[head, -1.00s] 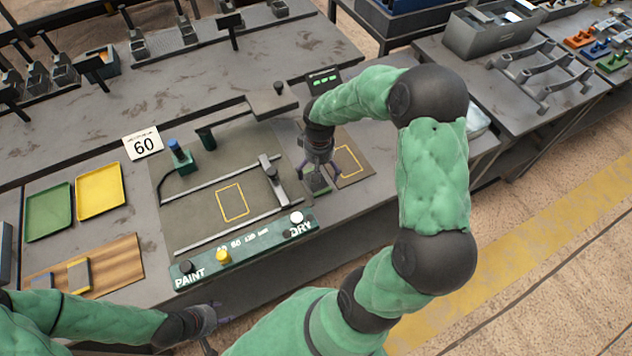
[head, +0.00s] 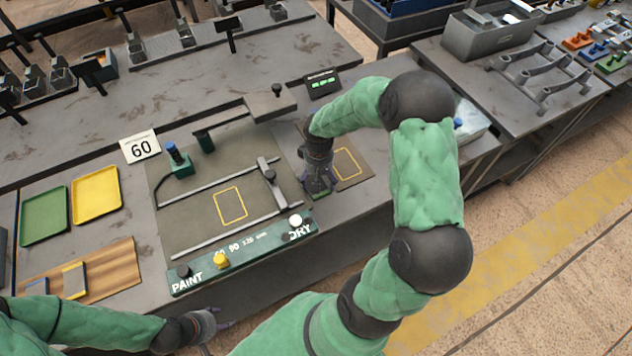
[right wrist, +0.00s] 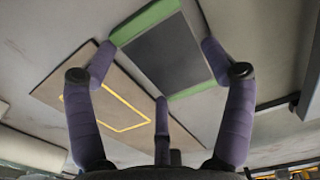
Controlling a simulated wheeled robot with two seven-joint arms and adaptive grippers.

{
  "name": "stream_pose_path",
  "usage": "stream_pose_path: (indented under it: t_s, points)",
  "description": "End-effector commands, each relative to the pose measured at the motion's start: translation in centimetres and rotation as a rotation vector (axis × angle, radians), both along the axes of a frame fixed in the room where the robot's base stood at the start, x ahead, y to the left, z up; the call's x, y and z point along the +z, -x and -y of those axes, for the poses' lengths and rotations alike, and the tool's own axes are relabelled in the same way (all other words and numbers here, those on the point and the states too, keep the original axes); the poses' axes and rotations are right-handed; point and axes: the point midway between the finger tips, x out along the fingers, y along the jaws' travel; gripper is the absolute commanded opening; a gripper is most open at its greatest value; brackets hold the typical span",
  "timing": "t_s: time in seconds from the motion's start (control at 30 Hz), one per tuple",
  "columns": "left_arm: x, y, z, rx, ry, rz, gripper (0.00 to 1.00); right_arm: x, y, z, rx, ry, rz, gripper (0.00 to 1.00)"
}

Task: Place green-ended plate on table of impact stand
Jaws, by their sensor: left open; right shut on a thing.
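The green-ended plate is dark grey with green ends. In the right wrist view the plate (right wrist: 165,55) lies between my purple fingers; in the head view only a green bit of it (head: 319,195) shows under the hand. My right gripper (head: 318,184) points down at the bench beside the drawdown unit and is shut on the plate; in the right wrist view the gripper (right wrist: 160,62) has fingers at the plate's sides. My left gripper (head: 213,327) is open and empty at the lower edge of the head view. I cannot tell which item is the impact stand.
A brown mat (head: 349,165) with a yellow outline lies right of the hand. A green unit (head: 235,252) marked PAINT and DRY stands left of it. A green tray (head: 45,213), a yellow tray (head: 96,193) and a sign reading 60 (head: 139,148) are farther left.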

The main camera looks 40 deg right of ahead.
Motion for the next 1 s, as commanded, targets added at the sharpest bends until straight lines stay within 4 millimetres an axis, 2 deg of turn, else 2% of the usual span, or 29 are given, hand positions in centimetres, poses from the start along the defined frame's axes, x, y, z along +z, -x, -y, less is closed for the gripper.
stream_pose_path:
  t_s: [0.17,0.37,0.7,1.0]
  points:
    - [0.2,0.0,0.0,0.000,0.000,0.000,0.56,0.7,-0.1,0.0,0.000,0.001,0.002,0.23]
    - [1.3,0.0,0.0,0.000,0.000,0.000,0.56,3.7,-0.2,0.1,0.000,0.002,0.006,0.23]
    - [2.8,0.0,0.0,0.000,0.000,0.000,0.56,9.9,4.0,-4.0,0.002,0.001,0.005,0.23]
    - [3.5,0.0,0.0,0.000,0.000,0.000,0.56,12.0,8.1,-7.9,0.002,0.001,0.003,0.23]
